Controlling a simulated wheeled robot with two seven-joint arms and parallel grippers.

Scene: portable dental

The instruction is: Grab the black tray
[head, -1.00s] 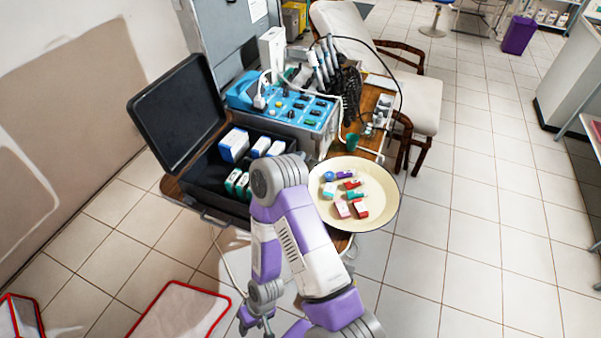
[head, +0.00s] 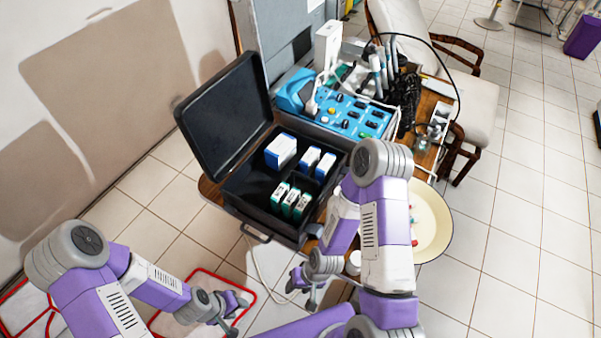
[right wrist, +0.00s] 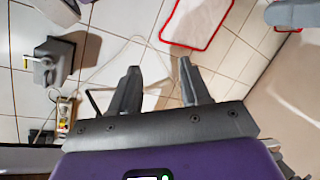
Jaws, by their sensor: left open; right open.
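An open black case (head: 243,193) stands on the wooden table, its lid (head: 225,115) raised on the left. Its dark, tray-like inside holds blue-and-white boxes (head: 281,150) and green-and-white boxes (head: 292,201). I cannot make out a separate black tray. My right gripper (head: 306,286) is open and empty, below the case's front edge in the picture. Its spread fingers also show in the right wrist view (right wrist: 161,82), with floor tiles behind. My left gripper (head: 236,312) is open and empty, at the lower left over a red-edged mat. Neither gripper touches the case.
A blue-topped device (head: 345,112) stands behind the case. A cream round dish (head: 436,225) with small items is partly hidden by my right arm. The red-edged white mat (head: 185,318) lies on the floor; one shows in the right wrist view (right wrist: 196,20).

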